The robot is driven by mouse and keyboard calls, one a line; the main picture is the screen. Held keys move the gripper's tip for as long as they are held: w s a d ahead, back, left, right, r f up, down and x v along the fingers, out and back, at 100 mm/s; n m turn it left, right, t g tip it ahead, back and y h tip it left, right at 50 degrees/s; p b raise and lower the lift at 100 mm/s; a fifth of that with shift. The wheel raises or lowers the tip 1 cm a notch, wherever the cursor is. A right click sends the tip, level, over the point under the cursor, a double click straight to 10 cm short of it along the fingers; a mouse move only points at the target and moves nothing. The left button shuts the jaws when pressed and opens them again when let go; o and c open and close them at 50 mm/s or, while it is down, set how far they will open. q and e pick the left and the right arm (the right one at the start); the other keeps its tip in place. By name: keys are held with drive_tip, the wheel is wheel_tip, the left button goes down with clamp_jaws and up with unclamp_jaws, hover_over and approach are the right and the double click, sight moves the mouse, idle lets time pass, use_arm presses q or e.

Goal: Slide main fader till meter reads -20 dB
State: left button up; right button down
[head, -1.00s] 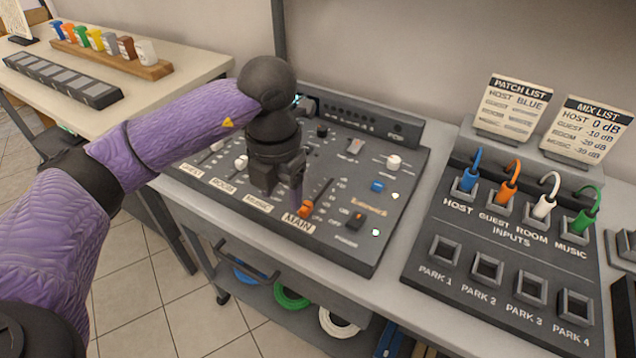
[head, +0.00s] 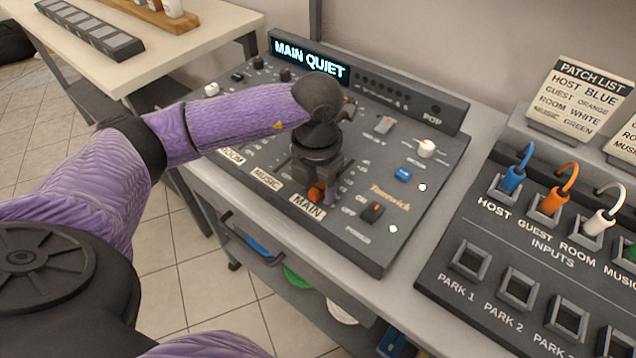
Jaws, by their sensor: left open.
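The mixer (head: 415,190) stands on the grey bench, its display (head: 309,59) reading "MAIN QUIET". The orange main fader knob (head: 316,194) sits low in its slot, just above the MAIN label (head: 306,206). My left gripper (head: 322,190) points down over the main fader, open, with its fingers at the orange knob. The gripper and wrist hide most of the main slot and part of the meter scale. I cannot tell whether the fingers touch the knob. My right gripper is not in view.
The patch panel (head: 447,297) with plugged blue, orange and white cables stands to the right. A patch list card (head: 580,100) stands behind it. Right of the fader are a power switch (head: 371,212) and a blue button (head: 402,174). A side table (head: 150,50) stands at the left.

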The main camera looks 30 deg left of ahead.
use_arm(q)
clamp_jaws()
idle(0.8)
idle(0.5)
